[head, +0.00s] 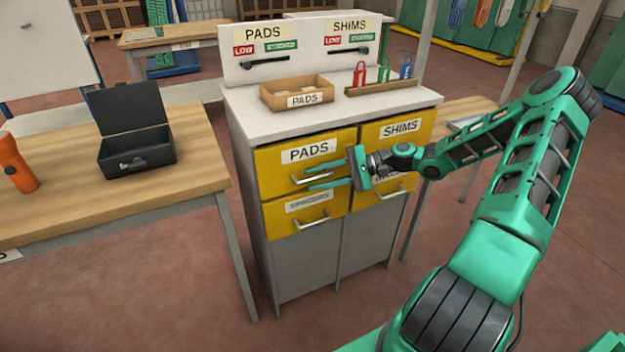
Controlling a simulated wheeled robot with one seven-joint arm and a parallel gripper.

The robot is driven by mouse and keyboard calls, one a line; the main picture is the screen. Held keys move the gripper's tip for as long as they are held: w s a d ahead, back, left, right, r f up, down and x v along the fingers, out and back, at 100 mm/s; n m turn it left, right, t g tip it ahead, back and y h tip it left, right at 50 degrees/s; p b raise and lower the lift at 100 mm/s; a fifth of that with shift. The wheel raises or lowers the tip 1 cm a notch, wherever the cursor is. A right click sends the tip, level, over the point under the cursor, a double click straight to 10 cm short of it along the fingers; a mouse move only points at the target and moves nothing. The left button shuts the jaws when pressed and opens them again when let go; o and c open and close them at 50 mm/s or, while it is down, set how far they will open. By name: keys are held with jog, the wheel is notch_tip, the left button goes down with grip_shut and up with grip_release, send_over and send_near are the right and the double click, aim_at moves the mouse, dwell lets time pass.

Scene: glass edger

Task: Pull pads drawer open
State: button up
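The pads drawer (280,165) is the yellow upper left drawer of the grey cabinet, labelled PADS. Its front looks flush with the cabinet, so it appears closed. Its metal bar handle (318,178) runs across the lower part of the front. My gripper (307,178) reaches in from the right with its two green fingers spread apart. In the picture one finger lies above the handle and the other below it. I cannot tell whether the fingertips touch the drawer front. My gripper's body hides the right edge of this drawer and part of the drawer beside it.
The yellow shims drawer (372,133) is to the right and the spacers drawer (278,219) is below. A cardboard pads box (268,98) stands on the cabinet top. A wooden table (180,185) with an open black case (150,152) stands at left. The floor in front is clear.

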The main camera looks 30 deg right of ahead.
jog(key=shift+w+a+f, duration=0.15)
jog(key=shift+a, duration=0.4)
grip_shut()
jog(key=shift+d, duration=0.1)
